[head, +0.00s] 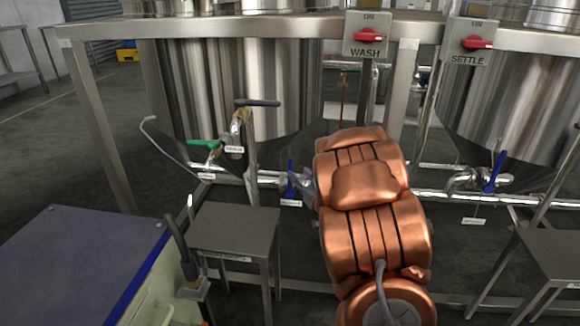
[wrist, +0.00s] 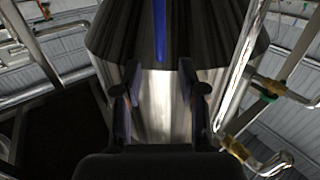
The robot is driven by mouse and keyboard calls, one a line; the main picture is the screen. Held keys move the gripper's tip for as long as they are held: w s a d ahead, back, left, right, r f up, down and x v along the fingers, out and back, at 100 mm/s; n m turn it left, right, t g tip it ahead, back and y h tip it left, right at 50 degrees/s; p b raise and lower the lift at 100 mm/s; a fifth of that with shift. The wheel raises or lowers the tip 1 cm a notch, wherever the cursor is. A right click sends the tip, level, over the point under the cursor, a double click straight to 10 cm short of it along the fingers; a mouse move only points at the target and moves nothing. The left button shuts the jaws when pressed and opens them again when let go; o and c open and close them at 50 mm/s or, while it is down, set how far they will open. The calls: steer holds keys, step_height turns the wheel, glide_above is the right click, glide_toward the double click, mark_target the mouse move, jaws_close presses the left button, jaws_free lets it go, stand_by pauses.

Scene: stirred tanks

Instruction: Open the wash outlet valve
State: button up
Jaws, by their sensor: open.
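The wash tank (head: 195,85) is the steel cone-bottomed tank behind the WASH switch plate (head: 367,35). Below it a blue lever handle (head: 290,178) stands upright on the pipework, just left of my copper arm, with a small white label too small to read. In the wrist view a blue upright bar (wrist: 159,30), seemingly this handle, lies between and beyond my fingertips. My gripper (wrist: 161,92) is open, its two dark fingers apart with nothing held. In the head view my arm mostly hides the gripper. I cannot tell whether the fingers touch the handle.
A green-handled valve (head: 203,143) and a black-handled valve (head: 257,103) sit left of the blue handle. Another blue-handled valve (head: 494,173) is under the settle tank at right. A small steel table (head: 235,222) and a blue-topped cabinet (head: 75,260) stand in front left.

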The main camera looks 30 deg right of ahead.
mark_target(291, 165)
steer(key=shift+w+d, duration=0.1)
steer(key=shift+w, duration=0.95)
steer(key=w, duration=0.2)
steer(key=w+b, duration=0.1)
steer(key=w, duration=0.1)
steer(key=shift+d, duration=0.25)
steer(key=shift+w+d, duration=0.1)
steer(key=shift+w, duration=0.7)
jaws_close()
